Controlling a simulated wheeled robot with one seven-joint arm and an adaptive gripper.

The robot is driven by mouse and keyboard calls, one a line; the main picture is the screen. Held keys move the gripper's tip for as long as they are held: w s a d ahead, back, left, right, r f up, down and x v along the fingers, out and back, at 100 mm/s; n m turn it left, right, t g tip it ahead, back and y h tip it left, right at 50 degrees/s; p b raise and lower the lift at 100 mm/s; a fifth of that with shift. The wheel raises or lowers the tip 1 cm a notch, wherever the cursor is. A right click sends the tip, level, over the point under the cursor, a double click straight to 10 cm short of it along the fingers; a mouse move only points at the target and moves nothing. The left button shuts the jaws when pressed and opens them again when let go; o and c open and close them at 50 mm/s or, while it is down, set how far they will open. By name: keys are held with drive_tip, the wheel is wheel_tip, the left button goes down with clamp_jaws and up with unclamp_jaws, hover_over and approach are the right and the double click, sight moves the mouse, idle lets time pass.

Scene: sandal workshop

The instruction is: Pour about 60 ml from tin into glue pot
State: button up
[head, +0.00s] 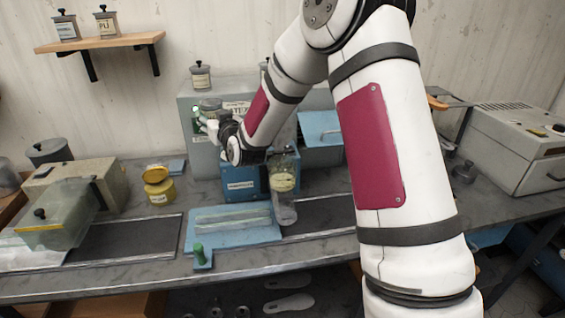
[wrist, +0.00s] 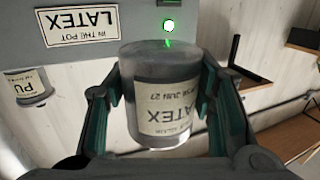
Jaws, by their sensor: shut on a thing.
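My gripper (wrist: 165,82) is shut on a grey tin (wrist: 165,65) with a cream LATEX label in the wrist view. The label reads upside down there, like the wall sign behind it, so the tin looks roughly upright. In the head view my gripper (head: 212,127) is in front of the grey machine, with the tin (head: 209,104) partly hidden. The tin's contents cannot be seen. I cannot tell for certain which vessel is the glue pot; a clear jar with a yellowish band (head: 284,182) stands right of my gripper, and a yellow pot (head: 159,191) stands left.
A blue box (head: 240,183) sits below my wrist. A blue mat (head: 205,236) lies in front. A wall shelf (head: 100,42) holds jars. My arm blocks the bench's right-centre.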

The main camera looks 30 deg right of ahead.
drive_tip(key=s+f, duration=1.2)
drive_tip(key=f, duration=0.3)
drive_tip(key=shift+s+f+h, duration=0.25)
drive_tip(key=shift+f+h, duration=0.05)
drive_tip(key=shift+f, duration=0.05)
